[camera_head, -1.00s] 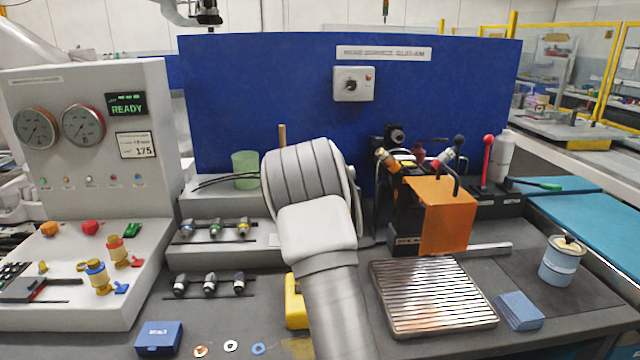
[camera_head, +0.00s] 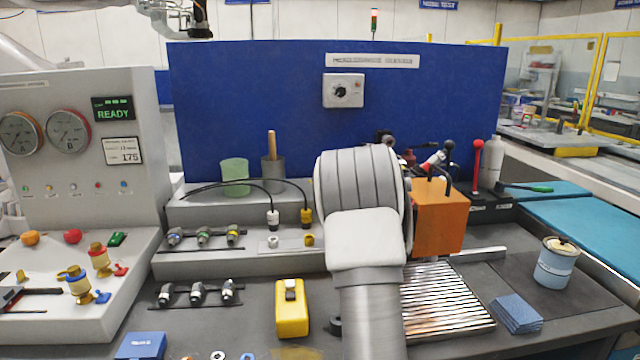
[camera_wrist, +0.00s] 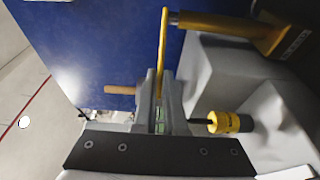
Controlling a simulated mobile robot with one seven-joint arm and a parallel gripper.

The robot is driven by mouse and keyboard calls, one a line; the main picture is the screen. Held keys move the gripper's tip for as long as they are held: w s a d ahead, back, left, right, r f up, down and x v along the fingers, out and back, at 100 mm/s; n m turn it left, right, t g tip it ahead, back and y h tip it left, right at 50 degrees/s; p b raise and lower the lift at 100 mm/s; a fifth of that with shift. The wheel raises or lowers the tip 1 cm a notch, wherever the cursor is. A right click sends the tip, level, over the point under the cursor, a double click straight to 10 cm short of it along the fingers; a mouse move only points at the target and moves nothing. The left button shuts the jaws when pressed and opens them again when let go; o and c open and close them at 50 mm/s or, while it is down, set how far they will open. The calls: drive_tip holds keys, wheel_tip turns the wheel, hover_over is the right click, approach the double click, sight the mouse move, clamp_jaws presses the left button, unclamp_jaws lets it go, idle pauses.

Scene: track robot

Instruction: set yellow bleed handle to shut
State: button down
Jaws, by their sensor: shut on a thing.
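The yellow bleed handle (camera_wrist: 163,50) shows in the wrist view as a thin yellow lever, joined at its upper end to a thick yellow cylinder (camera_wrist: 225,26). My gripper (camera_wrist: 160,85) is shut on the lever's lower part, with one finger on either side. In the head view my own arm hides the handle and the gripper. I cannot tell from these frames which setting the handle is at.
A yellow-ended fitting (camera_wrist: 230,122) sits beside the fingers on the right. A wooden rod (camera_head: 271,146) stands in a grey cup behind hoses. An orange box (camera_head: 438,215) and a ribbed metal plate (camera_head: 450,300) lie right of my arm; a yellow case (camera_head: 292,308) is left.

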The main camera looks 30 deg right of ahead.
idle(0.4)
drive_tip(key=c, duration=1)
unclamp_jaws()
drive_tip(key=s+a, duration=0.1)
drive_tip(key=s, duration=0.4)
drive_tip(key=s+a, duration=0.1)
drive_tip(key=s, duration=1.1)
drive_tip(key=shift+s+a, duration=0.15)
drive_tip(key=shift+a, duration=0.25)
